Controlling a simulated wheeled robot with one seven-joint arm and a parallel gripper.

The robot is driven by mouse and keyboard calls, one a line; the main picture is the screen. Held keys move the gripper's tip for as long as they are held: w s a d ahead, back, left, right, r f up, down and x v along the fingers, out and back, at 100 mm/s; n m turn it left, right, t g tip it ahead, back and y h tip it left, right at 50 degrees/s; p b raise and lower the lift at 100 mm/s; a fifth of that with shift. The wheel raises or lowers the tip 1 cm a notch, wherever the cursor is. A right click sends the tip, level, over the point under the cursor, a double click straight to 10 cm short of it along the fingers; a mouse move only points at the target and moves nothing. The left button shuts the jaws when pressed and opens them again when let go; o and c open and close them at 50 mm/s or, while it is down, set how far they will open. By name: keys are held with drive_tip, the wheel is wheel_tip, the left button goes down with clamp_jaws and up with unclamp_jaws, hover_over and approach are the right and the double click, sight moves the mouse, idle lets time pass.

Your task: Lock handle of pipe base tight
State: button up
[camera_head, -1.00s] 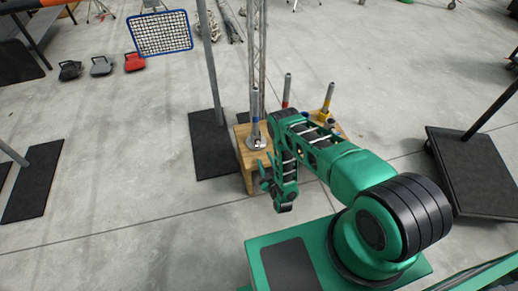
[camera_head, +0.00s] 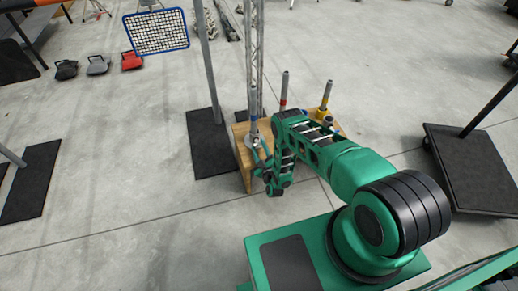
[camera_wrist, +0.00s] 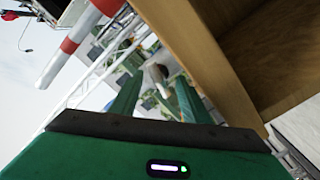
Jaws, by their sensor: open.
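In the head view, a grey pipe with a blue band (camera_head: 253,122) stands upright in a metal base (camera_head: 252,140) at the left front corner of a wooden box. My gripper (camera_head: 261,158) is at the box's front edge, close beside this base. In the wrist view, my gripper (camera_wrist: 158,84) is open, with its two green fingers apart. A pale grey rounded piece (camera_wrist: 157,76) shows between or just beyond the fingertips; I cannot tell whether it is the base's handle or whether the fingers touch it. The handle is not clear in the head view.
The wooden box (camera_head: 243,170) also shows close on the right in the wrist view (camera_wrist: 205,60). A red-banded pipe (camera_head: 284,92) and a yellow-banded pipe (camera_head: 325,98) stand on it. A truss tower (camera_head: 255,50) and a grey post (camera_head: 208,60) rise behind.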

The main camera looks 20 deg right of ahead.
drive_tip(key=shift+w, duration=0.3)
